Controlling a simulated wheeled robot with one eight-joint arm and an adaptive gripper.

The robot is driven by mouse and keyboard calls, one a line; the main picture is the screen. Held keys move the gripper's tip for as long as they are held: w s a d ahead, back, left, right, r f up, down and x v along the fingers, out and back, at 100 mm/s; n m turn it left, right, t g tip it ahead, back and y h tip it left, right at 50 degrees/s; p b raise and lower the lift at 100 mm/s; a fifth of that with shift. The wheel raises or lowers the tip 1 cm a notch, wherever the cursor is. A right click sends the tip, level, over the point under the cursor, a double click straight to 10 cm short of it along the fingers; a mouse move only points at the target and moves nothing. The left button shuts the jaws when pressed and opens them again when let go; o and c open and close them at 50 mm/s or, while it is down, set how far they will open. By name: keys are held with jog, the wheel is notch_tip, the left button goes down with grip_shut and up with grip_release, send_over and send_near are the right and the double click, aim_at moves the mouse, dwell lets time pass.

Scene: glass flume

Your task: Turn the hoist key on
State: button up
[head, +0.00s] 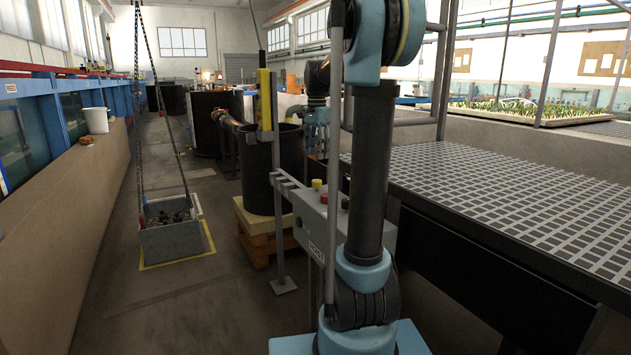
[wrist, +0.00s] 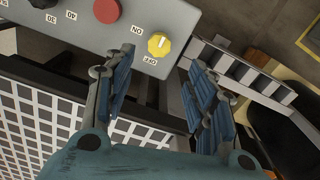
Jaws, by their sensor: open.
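The hoist key is a yellow knob (wrist: 158,44) on the grey control box, between an ON label and an OFF label that show upside down in the wrist view. It also shows as a small yellow knob in the head view (head: 317,184). I cannot clearly tell which label its pale mark points to. My gripper (wrist: 158,66) is open and empty. Its blue-padded fingers lie left and right of the key in the picture, with no visible contact. In the head view my gripper (head: 317,122) is above the box, partly behind my arm.
A red button (wrist: 107,11) and a black knob (wrist: 43,2) sit on the same control box (wrist: 85,35). A grid-topped table (head: 500,205) stands right. A black barrel (head: 262,165) is behind the box.

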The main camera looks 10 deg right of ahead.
aim_at(317, 180)
notch_tip(317, 180, down, 11)
jog(key=shift+r, duration=0.1)
dwell(0.3)
jog(key=c, duration=1.1)
